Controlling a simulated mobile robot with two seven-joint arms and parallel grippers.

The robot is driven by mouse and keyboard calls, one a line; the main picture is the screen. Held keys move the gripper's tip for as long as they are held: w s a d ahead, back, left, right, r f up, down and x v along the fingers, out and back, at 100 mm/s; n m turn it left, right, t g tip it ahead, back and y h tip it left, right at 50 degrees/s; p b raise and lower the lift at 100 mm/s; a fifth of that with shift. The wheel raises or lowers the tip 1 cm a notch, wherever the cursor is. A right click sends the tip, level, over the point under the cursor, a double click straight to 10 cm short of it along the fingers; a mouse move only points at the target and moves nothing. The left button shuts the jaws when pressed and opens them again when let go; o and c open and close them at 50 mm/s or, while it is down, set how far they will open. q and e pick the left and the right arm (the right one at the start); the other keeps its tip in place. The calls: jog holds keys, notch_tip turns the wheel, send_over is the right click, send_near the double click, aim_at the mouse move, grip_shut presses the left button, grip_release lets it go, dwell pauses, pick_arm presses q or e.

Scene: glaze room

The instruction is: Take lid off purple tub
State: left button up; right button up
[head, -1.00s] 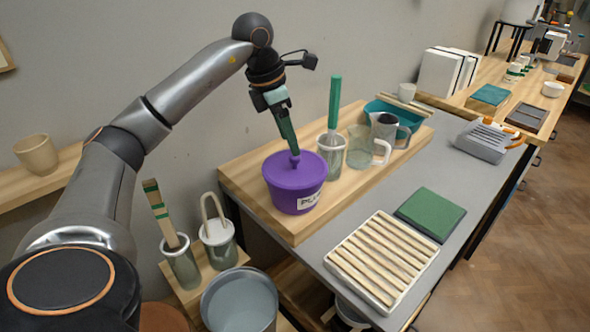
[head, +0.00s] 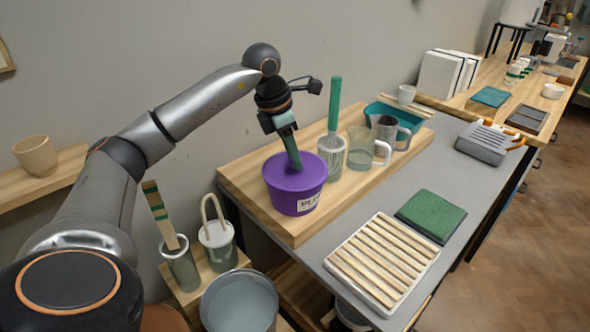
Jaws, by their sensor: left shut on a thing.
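The purple tub (head: 284,200) stands on a raised wooden board, with a white label on its front side. Its purple lid (head: 309,170) sits on top of it. My left gripper (head: 296,165) comes down from above and is shut on the lid's knob, which the fingers hide. The lid still looks seated on the rim, with no gap showing. My right gripper is not in view.
A green-handled whisk-like tool in a glass (head: 332,155) stands close right of the tub, then clear jugs (head: 362,150) and a teal basin (head: 409,117). A slatted rack (head: 382,262) and a green sponge block (head: 430,214) lie on the grey counter. Counter between tub and rack is clear.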

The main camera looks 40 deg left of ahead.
pick_arm(q)
grip_shut()
